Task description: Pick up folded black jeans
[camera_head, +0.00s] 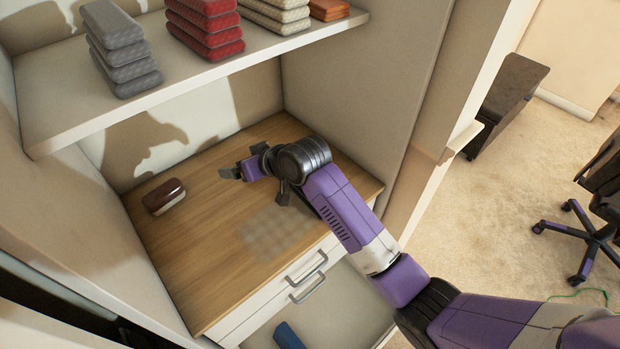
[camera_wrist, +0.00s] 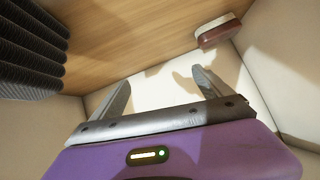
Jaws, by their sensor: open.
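I cannot make out folded black jeans for certain. A dark, ribbed, layered thing (camera_wrist: 32,42) fills the upper left of the wrist view, cut off by the frame; I cannot tell whether it is folded cloth. It cannot be told apart behind my arm in the head view. A stack of dark grey folded cloth (camera_head: 123,55) stands on the upper shelf at the left. My gripper (camera_head: 230,173) is open and empty, over the wooden surface below the shelf. Its two spread fingers also show in the wrist view (camera_wrist: 162,92).
The upper shelf (camera_head: 60,100) overhangs the wooden top (camera_head: 195,270). A brown and white brush-like object (camera_head: 164,197) lies left of my gripper. Side walls enclose the space. The front-left of the top is clear.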

